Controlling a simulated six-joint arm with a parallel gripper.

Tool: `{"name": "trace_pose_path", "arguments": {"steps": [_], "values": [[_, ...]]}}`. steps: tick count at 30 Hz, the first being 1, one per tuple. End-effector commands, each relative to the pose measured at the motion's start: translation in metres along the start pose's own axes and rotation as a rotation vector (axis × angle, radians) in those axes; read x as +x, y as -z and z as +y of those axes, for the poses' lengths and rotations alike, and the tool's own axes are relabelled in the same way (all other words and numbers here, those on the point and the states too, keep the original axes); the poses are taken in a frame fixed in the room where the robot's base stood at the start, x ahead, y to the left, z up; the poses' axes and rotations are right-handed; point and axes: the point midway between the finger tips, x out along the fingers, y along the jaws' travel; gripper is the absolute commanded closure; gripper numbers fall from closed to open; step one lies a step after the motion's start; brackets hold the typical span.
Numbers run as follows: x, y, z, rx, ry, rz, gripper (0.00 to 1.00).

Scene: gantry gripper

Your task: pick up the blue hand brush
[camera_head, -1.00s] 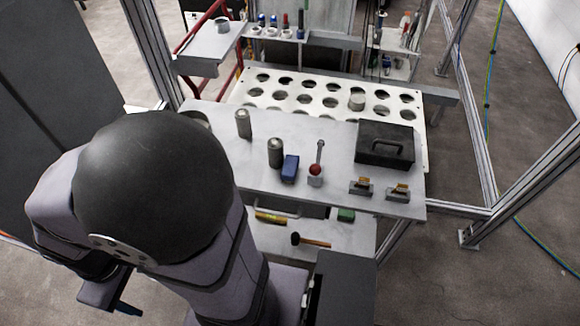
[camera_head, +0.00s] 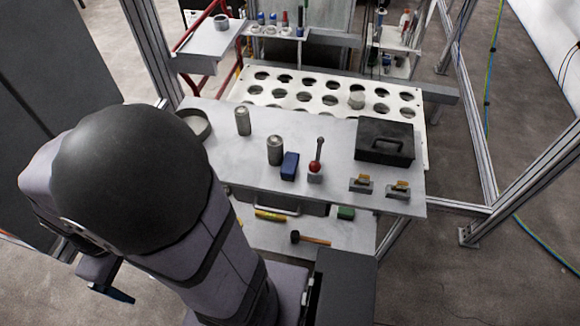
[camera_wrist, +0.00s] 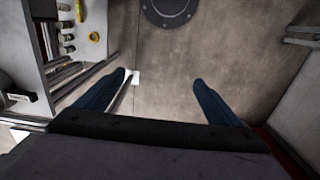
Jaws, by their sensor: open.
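A blue block-shaped thing (camera_head: 289,166), which I take for the hand brush, stands on the grey table top (camera_head: 235,165). It is between a grey can (camera_head: 275,150) and a red-knobbed lever (camera_head: 315,167). Bristles cannot be made out at this size. My gripper (camera_wrist: 160,82) is open and empty in the wrist view, its two dark blue fingers spread over bare floor. In the head view it hangs low at the left, well away from the table and the blue thing, and partly hidden by my arm. The blue thing is not recognisable in the wrist view.
A black toolbox (camera_head: 384,142), another can (camera_head: 242,121) and a round grey dish (camera_head: 195,124) stand on the table. A hammer (camera_head: 310,239) lies on the shelf below. A holed white rack (camera_head: 293,90) is behind. Metal posts frame the area.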

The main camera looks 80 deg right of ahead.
Motion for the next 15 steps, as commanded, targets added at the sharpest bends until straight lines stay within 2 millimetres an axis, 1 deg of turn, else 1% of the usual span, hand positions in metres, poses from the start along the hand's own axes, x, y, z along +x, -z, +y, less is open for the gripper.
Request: {"name": "trace_pose_path", "arguments": {"steps": [1, 2, 3, 5, 6, 8, 9, 11, 12, 14, 15], "values": [[0.002, 0.008, 0.017, 0.015, 0.000, 0.004, 0.12], [0.002, 0.011, 0.027, 0.017, 0.000, 0.005, 0.12], [0.002, 0.017, 0.042, 0.019, 0.000, 0.008, 0.12], [0.002, 0.023, 0.068, 0.023, -0.001, 0.013, 0.12], [0.002, 0.026, 0.086, 0.025, -0.002, 0.017, 0.12], [0.002, 0.028, 0.116, 0.027, -0.004, 0.021, 0.12], [0.002, 0.027, 0.136, 0.028, -0.006, 0.025, 0.12], [0.003, 0.023, 0.166, 0.029, -0.009, 0.029, 0.12], [0.003, 0.018, 0.187, 0.030, -0.012, 0.031, 0.12], [0.004, 0.009, 0.218, 0.031, -0.017, 0.035, 0.12], [0.005, 0.000, 0.238, 0.032, -0.020, 0.037, 0.12]]}}
